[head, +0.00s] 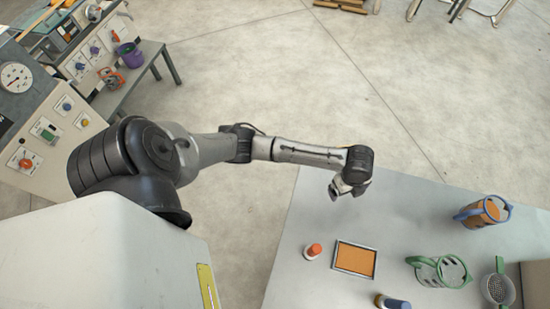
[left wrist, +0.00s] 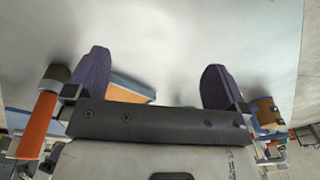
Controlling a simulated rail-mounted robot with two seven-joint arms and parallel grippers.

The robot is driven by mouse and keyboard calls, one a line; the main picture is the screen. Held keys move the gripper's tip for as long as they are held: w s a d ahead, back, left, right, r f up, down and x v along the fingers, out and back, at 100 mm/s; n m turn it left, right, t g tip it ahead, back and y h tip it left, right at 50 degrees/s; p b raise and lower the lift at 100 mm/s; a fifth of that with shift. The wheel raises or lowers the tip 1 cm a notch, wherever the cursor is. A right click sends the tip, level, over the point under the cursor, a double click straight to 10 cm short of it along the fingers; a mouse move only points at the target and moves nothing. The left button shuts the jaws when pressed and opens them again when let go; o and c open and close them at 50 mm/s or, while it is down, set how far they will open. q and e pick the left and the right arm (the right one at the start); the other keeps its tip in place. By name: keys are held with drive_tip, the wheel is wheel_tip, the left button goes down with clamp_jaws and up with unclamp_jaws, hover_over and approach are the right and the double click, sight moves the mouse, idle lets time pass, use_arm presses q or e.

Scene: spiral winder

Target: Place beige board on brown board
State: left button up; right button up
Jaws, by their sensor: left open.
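A flat orange-brown board (head: 355,259) in a grey frame lies on the table, nearer than the gripper. A board with a blue-grey edge and an orange-brown face (left wrist: 132,92) shows partly behind the left finger and the gripper body. I cannot make out a separate beige board. My right gripper is in neither view.
The table's back middle (head: 410,205) is clear.

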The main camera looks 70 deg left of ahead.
use_arm(q)
drive_tip(key=s+d+n, duration=0.1)
drive_tip(key=s+n, duration=0.1)
drive_tip(key=s, duration=0.1)
drive_tip(key=s+d+f+n+t, duration=0.1)
drive_tip(key=s+d+n, duration=0.1)
drive_tip(key=s, duration=0.2)
drive_tip(key=s+d+n, duration=0.1)
drive_tip(key=s+d, duration=0.1)
drive_tip(key=s, duration=0.2)
drive_tip(key=shift+s+d+f+n+h, duration=0.15)
drive_tip(key=shift+s+n+h, duration=0.1)
drive_tip(key=shift+n+h, duration=0.15)
drive_tip(key=s+n, duration=0.2)
drive_tip(key=s, duration=0.1)
drive_tip(key=s+r+n+t, duration=0.1)
drive_tip(key=s+n, duration=0.1)
drive_tip(key=shift+s+a, duration=0.25)
drive_tip(key=shift+a, duration=0.05)
drive_tip(key=s+a+r+n+y, duration=0.1)
drive_tip(key=s+a+r+n, duration=0.2)
drive_tip(key=s, duration=0.4)
drive_tip(key=a+n, duration=0.1)
drive_tip(key=n, duration=0.1)
drive_tip(key=shift+s+n+t+y, duration=0.25)
drive_tip(key=shift+n+t+y, duration=0.15)
drive_tip(key=shift+d, duration=0.1)
